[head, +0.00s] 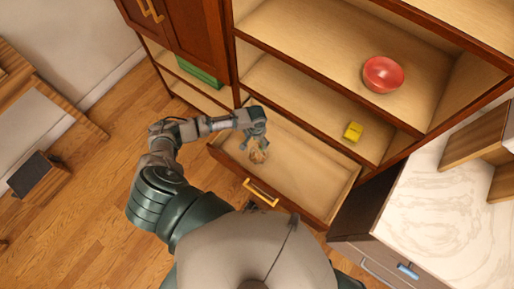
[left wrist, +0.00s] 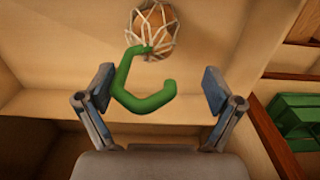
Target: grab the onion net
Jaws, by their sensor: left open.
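The onion net (head: 259,156) lies in the open drawer (head: 311,168), toward its left end. In the left wrist view the net (left wrist: 154,30) is a white mesh around a brown onion, with a green hook-shaped handle (left wrist: 146,100) pointing toward me. My left gripper (head: 258,138) is over the drawer, close above the net. In the left wrist view my left gripper (left wrist: 157,88) is open, with one finger on each side of the green hook and neither clearly touching it. My right gripper is not in view.
The drawer has a gold handle (head: 261,192) and is otherwise bare. A red bowl (head: 383,74) and a yellow block (head: 353,131) sit on the shelves above. A green box (head: 198,72) is on a lower left shelf. A marble-topped counter (head: 440,205) stands at right.

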